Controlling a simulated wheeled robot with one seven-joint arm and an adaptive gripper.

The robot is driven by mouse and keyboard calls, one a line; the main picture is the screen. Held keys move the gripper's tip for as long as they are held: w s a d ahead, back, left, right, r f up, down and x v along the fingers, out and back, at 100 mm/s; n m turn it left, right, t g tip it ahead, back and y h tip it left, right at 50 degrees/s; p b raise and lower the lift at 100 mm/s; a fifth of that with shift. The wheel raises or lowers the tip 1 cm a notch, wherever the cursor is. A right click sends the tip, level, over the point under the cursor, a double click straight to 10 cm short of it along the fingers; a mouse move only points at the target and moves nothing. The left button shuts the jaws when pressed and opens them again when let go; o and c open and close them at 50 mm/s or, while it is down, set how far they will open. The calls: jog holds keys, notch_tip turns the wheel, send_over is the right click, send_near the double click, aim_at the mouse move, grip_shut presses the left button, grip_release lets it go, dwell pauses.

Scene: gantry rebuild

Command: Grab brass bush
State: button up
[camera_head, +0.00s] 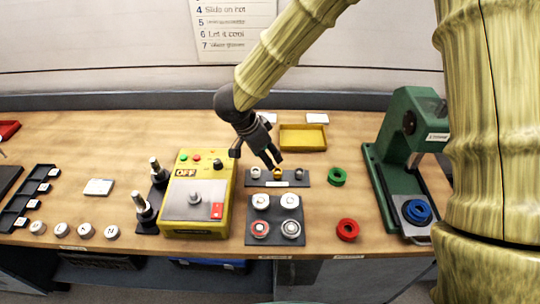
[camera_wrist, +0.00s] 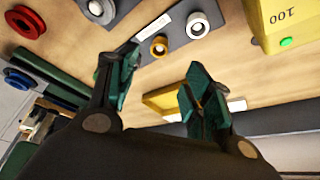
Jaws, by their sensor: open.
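The brass bush (camera_wrist: 159,47) shows in the wrist view as a small golden ring on a dark strip rack (camera_wrist: 178,37). A silvery ring (camera_wrist: 197,25) stands beside it. The left finger hides part of the rack.
A yellow control box (camera_head: 225,170) stands close left of the rack. A yellow tray (camera_head: 302,137) lies behind it. A green ring (camera_head: 337,176) and red ring (camera_head: 348,229) lie to the right, before a green press (camera_head: 385,165). A dark plate (camera_head: 275,228) with several round parts is in front.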

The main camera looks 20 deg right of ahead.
aim_at(278, 172)
jog(key=p+x, duration=0.1)
jog(key=x, duration=0.2)
jog(key=p+x, duration=0.1)
jog(key=x, duration=0.2)
jog(key=shift+w+d+f, duration=0.1)
jog(key=shift+w+f, duration=0.2)
jog(key=shift+f, duration=0.05)
jog(key=shift+d+f+p, duration=0.2)
jog(key=shift+f+p, duration=0.15)
jog(key=shift+p, duration=0.1)
jog(key=shift+s+d+f, duration=0.15)
jog(key=shift+f, duration=0.25)
jog(key=shift+s+d+f+p, duration=0.25)
jog(key=shift+s+f+p, duration=0.05)
jog(key=shift+w+f, duration=0.45)
jog(key=shift+s+r, duration=0.2)
jog(key=shift+s, duration=0.05)
jog(key=c, duration=0.5)
jog(key=shift+w+f, duration=0.1)
jog(key=c, duration=0.6)
